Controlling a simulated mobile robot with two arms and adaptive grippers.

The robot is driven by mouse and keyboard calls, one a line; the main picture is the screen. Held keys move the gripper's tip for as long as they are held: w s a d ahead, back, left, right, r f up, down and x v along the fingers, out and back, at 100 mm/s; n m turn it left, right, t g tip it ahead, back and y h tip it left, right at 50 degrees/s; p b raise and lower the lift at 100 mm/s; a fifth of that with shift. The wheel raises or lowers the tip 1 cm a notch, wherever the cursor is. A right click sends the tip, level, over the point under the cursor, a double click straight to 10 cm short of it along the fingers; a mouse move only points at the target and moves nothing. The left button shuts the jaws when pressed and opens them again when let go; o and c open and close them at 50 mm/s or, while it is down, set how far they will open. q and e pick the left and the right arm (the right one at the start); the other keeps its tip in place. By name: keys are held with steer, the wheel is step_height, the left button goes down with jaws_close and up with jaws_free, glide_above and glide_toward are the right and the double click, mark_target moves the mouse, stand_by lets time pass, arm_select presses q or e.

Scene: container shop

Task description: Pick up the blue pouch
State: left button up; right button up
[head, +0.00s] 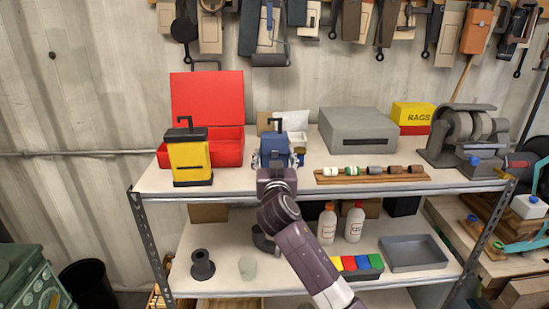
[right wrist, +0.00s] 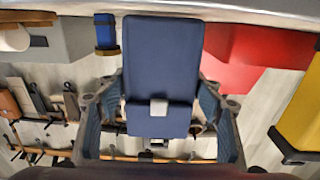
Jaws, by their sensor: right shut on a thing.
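The blue pouch (head: 276,143) is at the middle of the upper shelf in the head view, with a dark clip-like part above it. In the right wrist view the pouch (right wrist: 160,62) fills the middle, dark blue with a small grey tab. My right gripper (head: 275,161) is shut on the pouch, with a finger on each side of it. In the wrist view the gripper (right wrist: 160,92) shows both fingers along the pouch's sides. I cannot tell whether the pouch touches the shelf. My left gripper is not in view.
The upper shelf (head: 240,181) holds a yellow case (head: 189,158) and an open red box (head: 229,149) to the left. A grey box (head: 357,131), a wooden rack (head: 372,175) of small cylinders and a grinder (head: 463,135) stand right. Tools hang on the wall behind.

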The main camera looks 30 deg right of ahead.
step_height(320, 180, up, 18)
steer(key=b, duration=0.3)
steer(key=shift+b, duration=0.3)
steer(key=shift+r, duration=0.85)
